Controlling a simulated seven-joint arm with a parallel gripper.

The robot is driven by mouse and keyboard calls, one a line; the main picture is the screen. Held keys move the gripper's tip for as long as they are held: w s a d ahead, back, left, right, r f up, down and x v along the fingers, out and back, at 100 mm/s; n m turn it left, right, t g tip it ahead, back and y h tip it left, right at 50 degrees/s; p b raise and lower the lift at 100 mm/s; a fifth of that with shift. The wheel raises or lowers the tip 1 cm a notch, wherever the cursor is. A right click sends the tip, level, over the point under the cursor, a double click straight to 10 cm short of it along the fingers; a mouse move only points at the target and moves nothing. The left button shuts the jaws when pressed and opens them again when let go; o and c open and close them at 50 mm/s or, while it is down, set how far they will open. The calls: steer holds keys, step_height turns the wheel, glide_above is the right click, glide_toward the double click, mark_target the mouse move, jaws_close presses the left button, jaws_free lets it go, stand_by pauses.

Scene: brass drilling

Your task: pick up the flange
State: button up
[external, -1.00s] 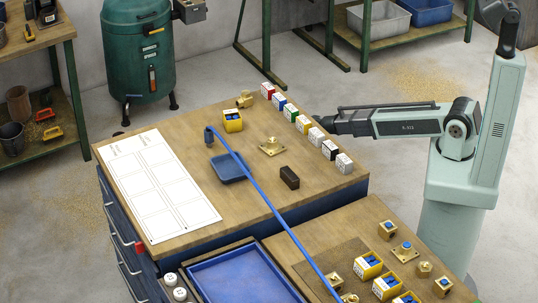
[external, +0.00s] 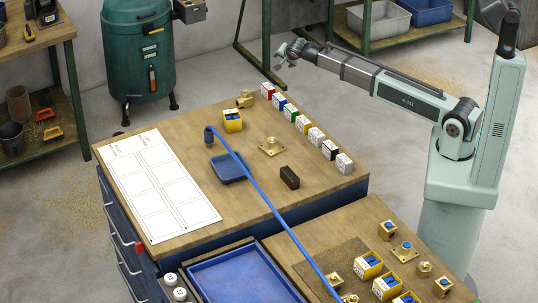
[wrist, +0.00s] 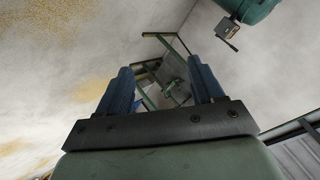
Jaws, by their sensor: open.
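A brass flange (external: 272,146), a square plate with a raised round centre, lies flat near the middle of the wooden bench top. My gripper (external: 288,51) is high beyond the back edge of the bench, well away from both pieces. In the wrist view my gripper (wrist: 162,88) has its two blue-grey fingers spread apart, with nothing held between them. Neither brass piece shows in the wrist view.
A row of small coloured boxes (external: 302,124) lines the back right bench edge. A blue hose (external: 262,190) runs left of the flange. A dark block (external: 289,177), blue tray (external: 228,168) and yellow box (external: 232,121) stand nearby. A white sheet (external: 160,186) lies at left.

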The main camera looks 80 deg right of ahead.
steer(key=w+a+r, duration=0.2)
steer(key=a+r, duration=0.3)
step_height(320, 180, up, 10)
steer(key=n+g+y, duration=0.4)
steer(key=g+y, duration=0.1)
steer(key=y, duration=0.3)
glide_above(272, 139)
steer(key=shift+s+a+f, duration=0.1)
steer(key=shift+f, duration=6.4)
steer(key=shift+c, duration=0.3)
jaws_close()
